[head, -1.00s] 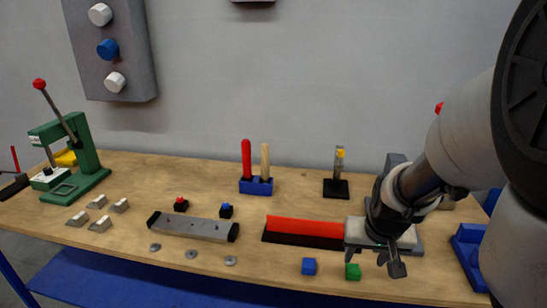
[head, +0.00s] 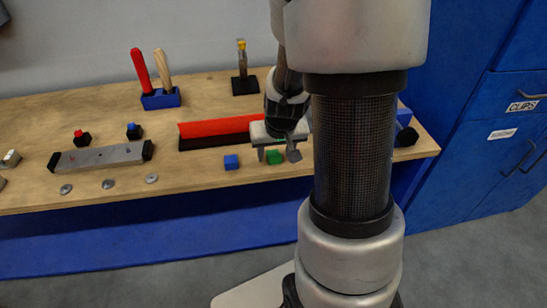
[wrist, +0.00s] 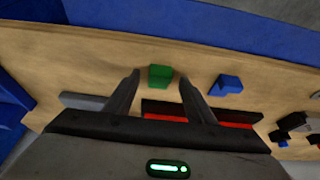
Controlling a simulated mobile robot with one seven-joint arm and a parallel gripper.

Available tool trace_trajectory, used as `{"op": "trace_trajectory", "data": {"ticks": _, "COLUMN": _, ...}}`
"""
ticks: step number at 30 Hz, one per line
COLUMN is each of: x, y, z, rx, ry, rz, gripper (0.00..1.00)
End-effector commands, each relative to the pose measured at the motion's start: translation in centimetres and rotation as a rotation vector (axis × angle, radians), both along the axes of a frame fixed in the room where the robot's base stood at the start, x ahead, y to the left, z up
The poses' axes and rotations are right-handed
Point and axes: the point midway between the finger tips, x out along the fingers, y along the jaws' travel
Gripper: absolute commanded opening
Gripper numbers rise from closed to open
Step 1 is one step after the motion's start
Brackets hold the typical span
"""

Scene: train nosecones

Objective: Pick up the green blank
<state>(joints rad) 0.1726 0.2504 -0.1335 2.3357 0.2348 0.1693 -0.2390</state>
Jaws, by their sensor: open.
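The green blank (head: 275,157) is a small green block on the wooden bench, near its front edge. In the wrist view the green blank (wrist: 160,76) lies ahead of my gripper, in line with the space between the two fingers. My gripper (head: 276,155) is open and empty, with one finger to each side of the blank in the head view. In the wrist view my gripper (wrist: 153,80) shows both fingers spread apart. I cannot tell how far the fingertips are above the bench.
A blue block (head: 231,162) sits left of the green blank; it also shows in the wrist view (wrist: 226,85). A red and black bar (head: 214,131) lies behind. A grey bar (head: 100,157) and washers (head: 108,184) are farther left. Blue cabinets (head: 490,110) stand at right.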

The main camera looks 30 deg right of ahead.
Motion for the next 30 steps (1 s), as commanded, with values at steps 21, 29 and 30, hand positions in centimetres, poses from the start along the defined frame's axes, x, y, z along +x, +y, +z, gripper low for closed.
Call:
{"op": "trace_trajectory", "data": {"ticks": 21, "x": 0.1, "y": 0.0, "z": 2.0, "rx": -0.002, "ry": -0.005, "rz": 0.002, "gripper": 0.06}}
{"op": "trace_trajectory", "data": {"ticks": 29, "x": 0.1, "y": 0.0, "z": 7.3, "rx": -0.002, "ry": -0.006, "rz": 0.003, "gripper": 0.06}}
{"op": "trace_trajectory", "data": {"ticks": 30, "x": 0.1, "y": 0.0, "z": 7.9, "rx": -0.001, "ry": -0.005, "rz": 0.002, "gripper": 0.06}}
